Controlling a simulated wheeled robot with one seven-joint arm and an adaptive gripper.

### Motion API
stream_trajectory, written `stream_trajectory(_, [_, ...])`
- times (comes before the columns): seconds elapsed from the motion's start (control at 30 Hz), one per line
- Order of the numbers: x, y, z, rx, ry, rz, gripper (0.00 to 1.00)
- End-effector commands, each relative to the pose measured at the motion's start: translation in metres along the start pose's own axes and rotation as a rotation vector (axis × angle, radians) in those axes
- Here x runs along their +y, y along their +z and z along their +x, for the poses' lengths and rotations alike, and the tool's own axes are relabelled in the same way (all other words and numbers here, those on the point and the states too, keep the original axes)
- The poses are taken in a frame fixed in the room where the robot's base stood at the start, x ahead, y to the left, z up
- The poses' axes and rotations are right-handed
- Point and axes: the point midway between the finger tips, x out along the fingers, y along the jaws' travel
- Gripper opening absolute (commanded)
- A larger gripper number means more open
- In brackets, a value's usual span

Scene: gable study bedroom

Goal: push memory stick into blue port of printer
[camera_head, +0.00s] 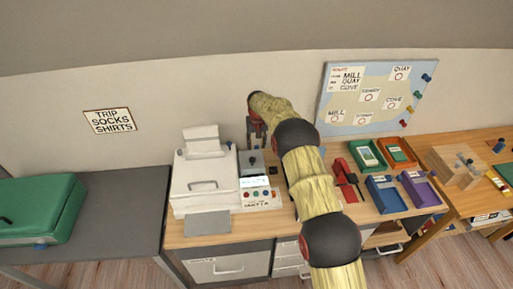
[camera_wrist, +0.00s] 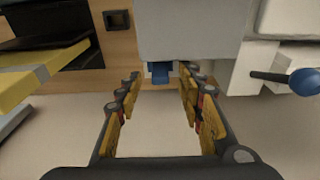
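The white printer (camera_head: 203,180) stands on the wooden desk, with a sheet rising from its top. A panel with a small lit screen (camera_head: 254,182) and coloured buttons adjoins its right side. My gripper (camera_head: 257,140) is above and behind that panel, by a grey box (camera_head: 251,162). In the wrist view my gripper (camera_wrist: 163,73) is open, its fingers apart. A small blue piece (camera_wrist: 161,74) shows between the fingertips, against a grey block (camera_wrist: 190,30), with gaps on both sides. I cannot tell whether it is the memory stick or a port.
A blue-knobbed lever (camera_wrist: 304,82) sticks out from a white body at the wrist view's right. A yellow bar (camera_wrist: 38,76) is at its left. In the head view, red (camera_head: 344,180), green (camera_head: 367,155) and purple (camera_head: 419,190) trays or items lie right of my arm.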

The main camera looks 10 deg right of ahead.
Motion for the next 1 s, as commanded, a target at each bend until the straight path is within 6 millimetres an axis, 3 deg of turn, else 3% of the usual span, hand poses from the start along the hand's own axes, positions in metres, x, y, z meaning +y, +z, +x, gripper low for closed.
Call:
stream_trajectory(0.2, [0.0, -0.001, -0.048, 0.002, 0.0, 0.0, 0.38])
stream_trajectory(0.4, [0.0, -0.001, -0.08, 0.001, 0.0, 0.0, 0.38])
stream_trajectory(0.6, [0.0, 0.0, -0.095, -0.001, 0.0, 0.0, 0.38])
stream_trajectory(1.0, [0.0, 0.0, -0.097, -0.001, 0.0, 0.0, 0.38])
